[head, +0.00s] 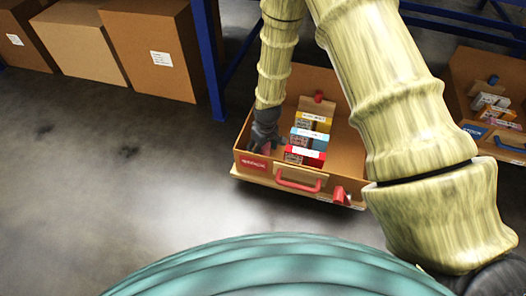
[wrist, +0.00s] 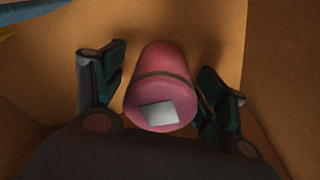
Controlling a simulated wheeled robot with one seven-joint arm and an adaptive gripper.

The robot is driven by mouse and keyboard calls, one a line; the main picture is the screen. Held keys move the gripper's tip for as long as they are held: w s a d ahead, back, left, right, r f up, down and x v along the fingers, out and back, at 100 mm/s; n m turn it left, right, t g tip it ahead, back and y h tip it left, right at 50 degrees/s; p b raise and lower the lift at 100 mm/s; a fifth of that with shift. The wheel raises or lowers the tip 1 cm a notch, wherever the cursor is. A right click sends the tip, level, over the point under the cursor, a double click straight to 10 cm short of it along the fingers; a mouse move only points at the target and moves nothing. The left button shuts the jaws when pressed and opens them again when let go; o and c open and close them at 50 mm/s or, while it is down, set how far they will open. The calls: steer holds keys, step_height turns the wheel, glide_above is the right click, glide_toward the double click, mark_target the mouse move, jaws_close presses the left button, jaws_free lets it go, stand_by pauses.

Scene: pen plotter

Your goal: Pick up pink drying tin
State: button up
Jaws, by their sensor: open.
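The pink drying tin (wrist: 164,84) is a pink cylinder with a dark band and a pale label on its near end. In the wrist view it stands between the two fingers of my open gripper (wrist: 160,98). The right finger is close to its side; I cannot tell whether it touches. In the head view my gripper (head: 264,138) is down inside the left part of an orange-brown tray (head: 285,177), where a small bit of pink (head: 266,148) shows beside the fingers.
Red, blue and yellow boxes (head: 305,143) stand in the tray just right of my gripper. The tray has a red handle (head: 298,184) in front. A second tray (head: 468,68) lies at right. Cardboard boxes (head: 155,45) and a blue post (head: 210,60) stand behind left. The left floor is clear.

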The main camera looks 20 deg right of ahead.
steer(key=c, duration=1.1)
steer(key=shift+c, duration=0.2)
steer(key=shift+r, duration=0.15)
